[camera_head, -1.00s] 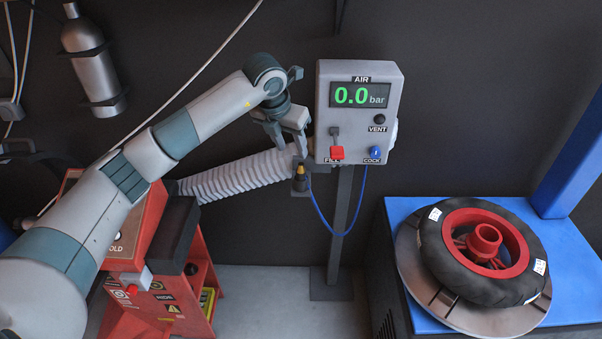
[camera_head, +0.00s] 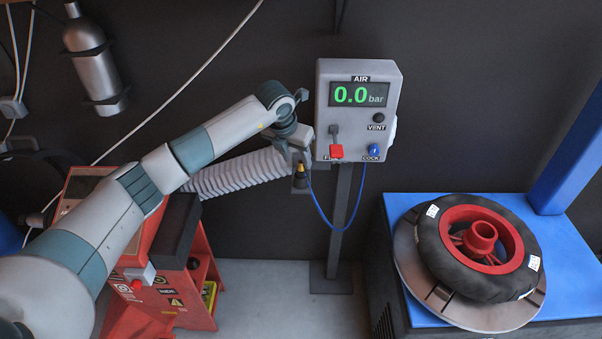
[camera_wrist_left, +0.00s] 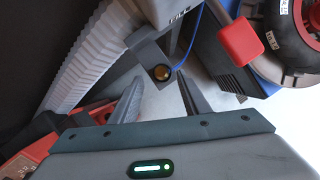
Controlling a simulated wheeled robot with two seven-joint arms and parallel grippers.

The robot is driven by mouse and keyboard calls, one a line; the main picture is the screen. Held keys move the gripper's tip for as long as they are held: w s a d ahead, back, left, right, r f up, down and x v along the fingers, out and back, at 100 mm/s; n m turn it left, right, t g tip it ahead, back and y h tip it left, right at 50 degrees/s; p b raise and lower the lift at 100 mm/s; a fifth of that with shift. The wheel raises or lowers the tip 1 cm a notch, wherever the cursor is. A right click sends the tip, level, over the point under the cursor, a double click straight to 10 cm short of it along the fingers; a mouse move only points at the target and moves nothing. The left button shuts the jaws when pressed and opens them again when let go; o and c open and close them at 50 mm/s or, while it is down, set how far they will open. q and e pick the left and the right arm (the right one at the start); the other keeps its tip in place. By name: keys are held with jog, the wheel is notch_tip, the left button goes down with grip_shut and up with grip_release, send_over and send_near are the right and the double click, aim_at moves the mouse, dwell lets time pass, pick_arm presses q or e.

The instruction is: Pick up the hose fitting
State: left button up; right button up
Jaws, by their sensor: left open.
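The hose fitting (camera_head: 300,180), dark with a brass-yellow band, sits upright in a small holder at the left of the air station's post. A blue hose runs near it. In the left wrist view its round brass end (camera_wrist_left: 160,72) shows just beyond the fingertips, between their lines. My left gripper (camera_head: 298,162) is above the fitting in the head view and partly covers its top. In the left wrist view the left gripper (camera_wrist_left: 161,86) has its two fingers apart with nothing between them. I cannot tell whether a finger touches the fitting. My right gripper is not in view.
The air station box (camera_head: 358,110) reads 0.0 bar and stands close to the right of my gripper, with a red lever (camera_head: 336,151). A pale corrugated hose (camera_head: 240,173) lies behind the arm. A tyre (camera_head: 480,250) rests on a blue machine at right.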

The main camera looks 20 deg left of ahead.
aim_at(300, 163)
pick_arm(q)
jog(key=shift+w+d+f+p, duration=0.15)
jog(key=shift+w+f+p, duration=0.15)
jog(key=shift+f+p, duration=0.25)
jog(key=p+x, duration=0.1)
jog(key=x, duration=0.2)
jog(key=shift+d+r, duration=0.1)
jog(key=shift+w+f, duration=0.2)
jog(key=shift+f, duration=0.2)
grip_shut()
